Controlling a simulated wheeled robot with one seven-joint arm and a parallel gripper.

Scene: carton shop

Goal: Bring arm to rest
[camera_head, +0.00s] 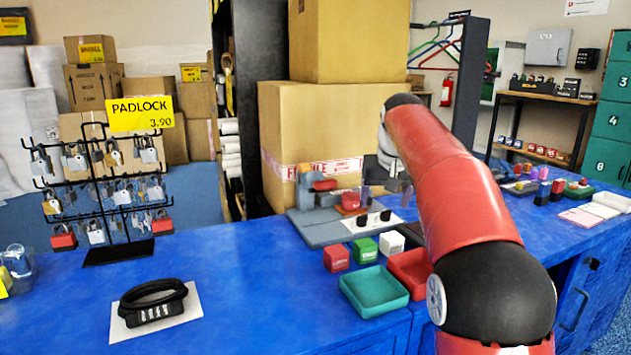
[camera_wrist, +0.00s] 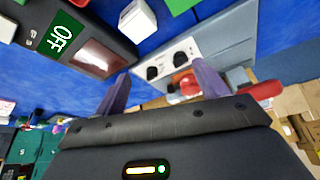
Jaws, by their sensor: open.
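My arm is red and black and reaches from the lower right of the head view over the blue counter (camera_head: 255,290). My gripper (camera_wrist: 158,85) is open in the wrist view, its two purple-grey fingers apart with nothing held between them. In the head view my gripper (camera_head: 376,172) is small and partly hidden by the arm, above a grey machine (camera_head: 322,228) with red parts. In the wrist view a white plate with two black knobs (camera_wrist: 168,62) shows beyond the fingers.
A red cube (camera_head: 336,258), a green cube (camera_head: 364,250), a white cube (camera_head: 391,243), a green tray (camera_head: 373,293) and a red tray (camera_head: 408,270) stand near the arm. A padlock rack (camera_head: 100,190) and a black combination lock (camera_head: 153,304) are at left. Big cartons (camera_head: 325,130) stand behind.

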